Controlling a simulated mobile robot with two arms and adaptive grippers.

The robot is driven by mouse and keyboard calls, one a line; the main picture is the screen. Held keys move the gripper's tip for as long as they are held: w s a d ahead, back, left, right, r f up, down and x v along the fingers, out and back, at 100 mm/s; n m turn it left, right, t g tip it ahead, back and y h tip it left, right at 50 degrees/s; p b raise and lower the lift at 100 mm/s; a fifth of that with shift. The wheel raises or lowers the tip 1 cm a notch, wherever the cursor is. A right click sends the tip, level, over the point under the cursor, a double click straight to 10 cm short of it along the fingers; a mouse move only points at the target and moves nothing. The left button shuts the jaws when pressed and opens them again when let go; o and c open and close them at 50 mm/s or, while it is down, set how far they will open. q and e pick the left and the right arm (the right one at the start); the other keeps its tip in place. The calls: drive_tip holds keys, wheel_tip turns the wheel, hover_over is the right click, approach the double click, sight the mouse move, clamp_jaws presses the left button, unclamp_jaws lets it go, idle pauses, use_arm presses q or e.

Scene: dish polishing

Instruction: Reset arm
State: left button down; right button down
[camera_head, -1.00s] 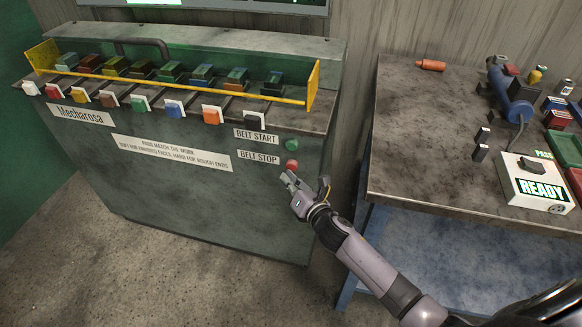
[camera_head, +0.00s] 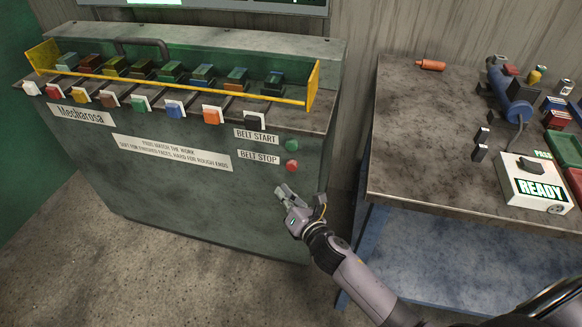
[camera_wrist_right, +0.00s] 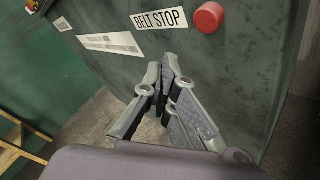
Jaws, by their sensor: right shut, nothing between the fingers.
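My right gripper (camera_head: 283,191) is shut and empty. In the head view it is in front of the green machine, below and apart from the red belt stop button (camera_head: 291,165). In the right wrist view its fingertips (camera_wrist_right: 160,70) are together below the BELT STOP label, and the red button (camera_wrist_right: 208,18) is up and to the right of them. The green belt start button (camera_head: 292,145) is above the red one. My left gripper is not in view.
A workbench (camera_head: 420,130) stands to the right, with an orange bottle (camera_head: 431,65), a blue tool (camera_head: 512,100) and a READY box (camera_head: 538,188). Open floor (camera_head: 150,270) lies in front of the machine.

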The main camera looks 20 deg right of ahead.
idle(0.4)
drive_tip(key=s+d+f+m+g+h+p, duration=0.15)
drive_tip(key=s+f+m, duration=0.3)
drive_tip(key=f, duration=0.45)
drive_tip(key=s+d+f+m+g, duration=0.25)
drive_tip(key=s+f+m, duration=0.2)
drive_tip(key=f, duration=0.35)
drive_tip(key=s+d+f+m+g+h+p, duration=0.1)
drive_tip(key=s+f+m+g, duration=0.25)
drive_tip(key=s+f, duration=0.4)
drive_tip(key=s+d+f+m+g, duration=0.1)
drive_tip(key=s+f+m+g, duration=0.2)
drive_tip(key=s+f+m, duration=0.5)
drive_tip(key=s+d+f+m+g+p, duration=0.1)
drive_tip(key=s+f+m+g, duration=0.3)
drive_tip(key=s, duration=2)
wheel_tip(320, 180, down, 4)
drive_tip(key=m, duration=0.4)
drive_tip(key=shift+s+d+f+h, duration=0.15)
drive_tip(key=shift+s+h, duration=0.05)
drive_tip(key=shift+h, duration=0.15)
drive_tip(key=c, duration=2.4)
unclamp_jaws()
drive_tip(key=shift+g, duration=0.25)
